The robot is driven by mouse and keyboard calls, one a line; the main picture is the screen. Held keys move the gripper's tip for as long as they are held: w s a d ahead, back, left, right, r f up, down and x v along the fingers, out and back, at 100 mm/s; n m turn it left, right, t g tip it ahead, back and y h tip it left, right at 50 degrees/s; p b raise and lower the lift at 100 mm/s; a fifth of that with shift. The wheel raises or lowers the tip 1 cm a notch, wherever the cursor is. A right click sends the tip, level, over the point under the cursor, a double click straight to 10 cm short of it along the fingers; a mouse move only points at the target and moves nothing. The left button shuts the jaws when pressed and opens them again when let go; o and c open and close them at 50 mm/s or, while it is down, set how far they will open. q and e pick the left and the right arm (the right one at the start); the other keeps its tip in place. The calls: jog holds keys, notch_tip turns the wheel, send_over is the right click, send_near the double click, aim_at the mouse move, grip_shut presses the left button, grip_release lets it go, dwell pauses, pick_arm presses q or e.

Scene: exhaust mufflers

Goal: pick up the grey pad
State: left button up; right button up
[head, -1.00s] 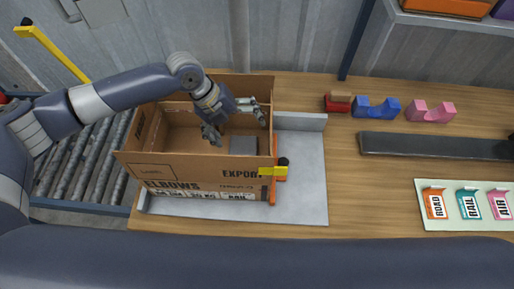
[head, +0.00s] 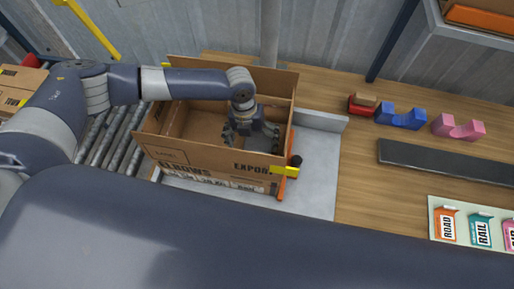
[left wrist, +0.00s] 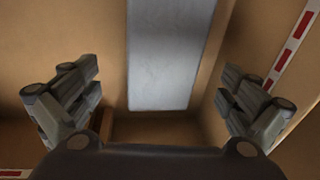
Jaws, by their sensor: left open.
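The grey pad (left wrist: 170,50) shows in the left wrist view as a pale grey rectangle inside the cardboard box (head: 205,158), near its right wall. In the head view the pad is mostly hidden behind my left gripper. My left gripper (head: 252,138) reaches down into the right part of the open box with its fingers spread. In the left wrist view the fingers of the gripper (left wrist: 160,75) stand apart on either side of the pad, and nothing is between them that I can see gripped. My right gripper is not in view.
The box stands on a grey plate (head: 322,180) on a wooden bench. An orange and yellow fixture (head: 287,172) stands at its right. Red, blue (head: 400,117) and pink (head: 458,128) blocks, a dark bar (head: 445,165) and label cards lie right. A roller conveyor (head: 100,140) is left.

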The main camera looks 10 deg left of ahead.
aim_at(256, 148)
pick_arm(q)
jog(key=shift+w+d+f+p, duration=0.1)
jog(key=shift+d+f+p, duration=0.2)
jog(key=shift+f, duration=0.65)
jog(key=shift+d+f+p, duration=0.2)
jog(key=shift+f+p, duration=0.05)
jog(key=shift+f, duration=0.7)
jog(key=c, duration=0.9)
